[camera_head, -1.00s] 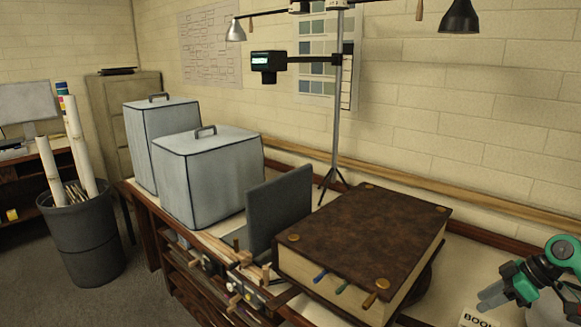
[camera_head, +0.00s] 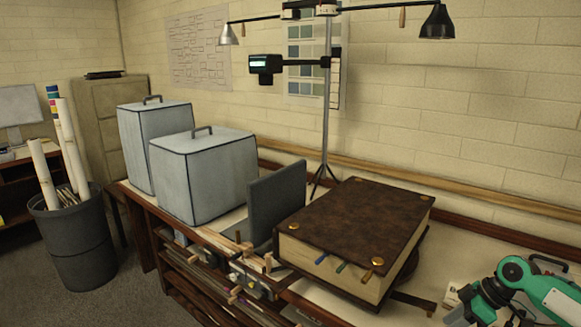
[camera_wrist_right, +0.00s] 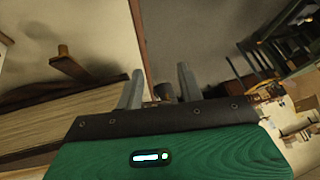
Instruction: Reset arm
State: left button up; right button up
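My right arm, green and grey, comes into the head view at the lower right. Its gripper (camera_head: 458,316) is low at the bottom edge there, right of the big brown book. In the right wrist view my right gripper (camera_wrist_right: 160,85) shows two grey fingers standing apart, with nothing clearly held between them. My left gripper is not in view.
The thick brown book (camera_head: 355,225) lies on the bench, with a dark upright panel (camera_head: 277,205) to its left. Two grey covered boxes (camera_head: 205,180) (camera_head: 150,125) stand further left. A lamp stand (camera_head: 326,110) rises behind. A bin (camera_head: 75,240) holds rolled tubes.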

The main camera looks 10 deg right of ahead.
jog(key=s+a+f+g+h, duration=0.1)
jog(key=s+a+f, duration=0.5)
jog(key=a+f, duration=0.25)
jog(key=s+a+f+h, duration=0.1)
jog(key=s+a+f, duration=0.55)
jog(key=a, duration=0.25)
jog(key=s+a+r+m+t+h, duration=0.2)
jog(key=s+a+m+h, duration=0.2)
jog(key=s+a+m, duration=0.6)
notch_tip(320, 180, down, 30)
jog(key=s+d+r+n+g, duration=0.1)
jog(key=s+n, duration=0.1)
jog(key=n, duration=0.1)
jog(key=s+d+f, duration=0.2)
jog(key=s+f, duration=0.8)
jog(key=s+d+f+g, duration=0.1)
jog(key=s+d+f, duration=0.1)
jog(key=s+f, duration=0.8)
jog(key=shift+f+g, duration=0.3)
jog(key=shift+f, duration=0.4)
